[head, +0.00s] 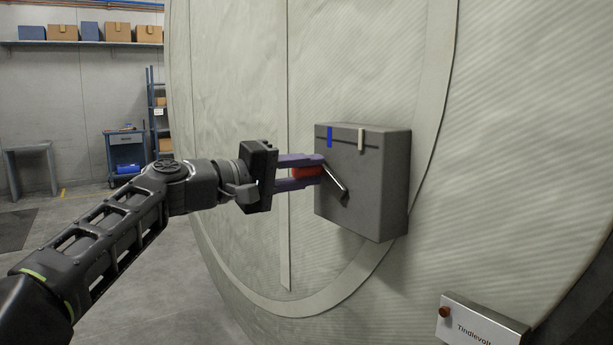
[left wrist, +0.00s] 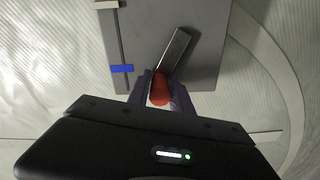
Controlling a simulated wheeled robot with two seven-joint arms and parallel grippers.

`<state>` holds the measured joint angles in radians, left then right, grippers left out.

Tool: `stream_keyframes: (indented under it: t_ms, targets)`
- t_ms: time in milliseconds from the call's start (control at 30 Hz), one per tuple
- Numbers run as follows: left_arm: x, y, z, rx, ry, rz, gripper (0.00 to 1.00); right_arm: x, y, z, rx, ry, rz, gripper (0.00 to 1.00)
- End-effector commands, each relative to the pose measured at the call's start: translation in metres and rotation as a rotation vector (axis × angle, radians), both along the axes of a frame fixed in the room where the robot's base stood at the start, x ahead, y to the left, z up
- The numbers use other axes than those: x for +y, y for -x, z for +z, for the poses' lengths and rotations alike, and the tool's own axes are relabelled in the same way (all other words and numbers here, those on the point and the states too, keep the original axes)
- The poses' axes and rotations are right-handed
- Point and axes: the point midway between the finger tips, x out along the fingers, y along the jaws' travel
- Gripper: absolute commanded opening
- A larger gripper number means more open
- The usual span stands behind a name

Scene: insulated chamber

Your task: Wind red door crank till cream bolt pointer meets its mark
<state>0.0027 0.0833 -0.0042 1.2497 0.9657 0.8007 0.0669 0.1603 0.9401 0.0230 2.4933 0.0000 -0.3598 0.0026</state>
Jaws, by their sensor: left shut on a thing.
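A grey crank box (head: 362,205) is mounted on the pale round door. Its silvery crank arm (head: 338,182) slants up and left from the hub to a red handle (head: 306,171). My left gripper (head: 316,171) is shut on the red handle, with its purple fingers above and below it. The handle (left wrist: 160,90) also shows between the fingers in the left wrist view. The cream pointer (head: 361,139) sits along the slot near the box top, to the right of a blue mark (head: 330,137), with a clear gap between them. My right gripper is out of view.
A small labelled box with a red button (head: 444,312) is at the lower right. The large door (head: 500,180) fills most of the view. Shelves with boxes (head: 62,33) and a blue cart (head: 126,150) stand far off at the left.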

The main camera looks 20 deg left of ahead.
Motion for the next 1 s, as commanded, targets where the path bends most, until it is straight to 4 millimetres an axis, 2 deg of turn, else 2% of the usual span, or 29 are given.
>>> stream_keyframes:
  t_ms: [33,300,333,533,833,1000]
  targets:
    - [-0.002,0.002,0.007,-0.010,0.007,-0.002,0.00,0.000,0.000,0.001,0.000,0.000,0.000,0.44]
    - [-0.002,0.002,0.007,-0.010,0.008,-0.003,0.00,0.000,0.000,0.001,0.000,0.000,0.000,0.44]
    - [-0.002,0.002,0.007,-0.010,0.008,-0.003,0.28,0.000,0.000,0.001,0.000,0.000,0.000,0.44]
    - [-0.002,0.002,0.004,-0.006,0.005,-0.003,0.44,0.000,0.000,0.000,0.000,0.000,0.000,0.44]
    - [0.000,0.002,0.002,-0.002,0.002,-0.002,0.44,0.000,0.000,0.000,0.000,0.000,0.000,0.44]
    - [0.010,0.013,0.002,-0.004,0.001,0.001,0.44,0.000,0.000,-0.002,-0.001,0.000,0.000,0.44]
